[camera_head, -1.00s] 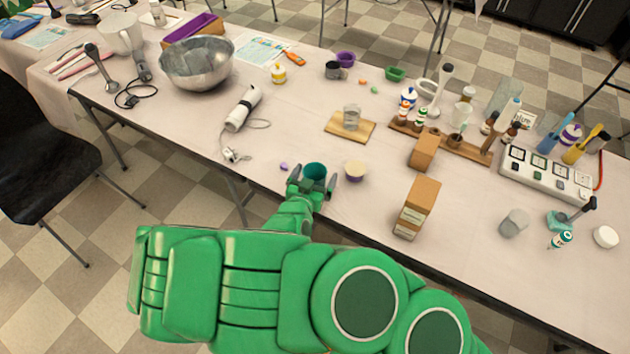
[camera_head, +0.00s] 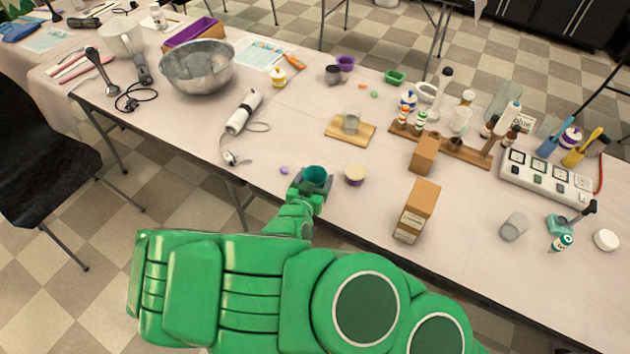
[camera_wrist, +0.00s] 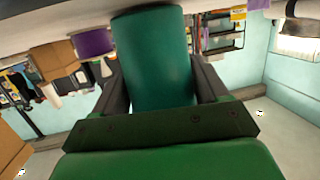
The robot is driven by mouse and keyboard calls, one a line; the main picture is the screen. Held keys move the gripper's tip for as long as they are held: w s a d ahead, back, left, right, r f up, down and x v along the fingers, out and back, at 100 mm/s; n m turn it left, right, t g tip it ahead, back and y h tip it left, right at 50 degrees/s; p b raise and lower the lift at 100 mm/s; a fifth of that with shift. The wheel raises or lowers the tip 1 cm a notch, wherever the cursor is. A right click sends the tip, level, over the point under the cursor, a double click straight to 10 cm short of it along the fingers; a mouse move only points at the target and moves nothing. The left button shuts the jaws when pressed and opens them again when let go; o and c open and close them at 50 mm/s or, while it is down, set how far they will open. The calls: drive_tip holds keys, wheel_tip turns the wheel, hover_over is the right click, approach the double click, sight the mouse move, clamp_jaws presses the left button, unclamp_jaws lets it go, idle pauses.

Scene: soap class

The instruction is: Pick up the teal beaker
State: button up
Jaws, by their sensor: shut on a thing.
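The teal beaker (camera_head: 315,174) is at the front edge of the table in the head view, between the fingers of my gripper (camera_head: 311,183). In the wrist view the beaker (camera_wrist: 154,60) fills the middle, with a dark finger of my gripper (camera_wrist: 160,85) against each side. The gripper is shut on the beaker. The beaker's lower part is hidden by the gripper in the head view, and I cannot tell whether its base touches the table.
The table between is clear.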

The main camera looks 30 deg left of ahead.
wheel_tip(320, 180, up, 10)
drive_tip(key=shift+f, duration=0.15)
idle(0.6)
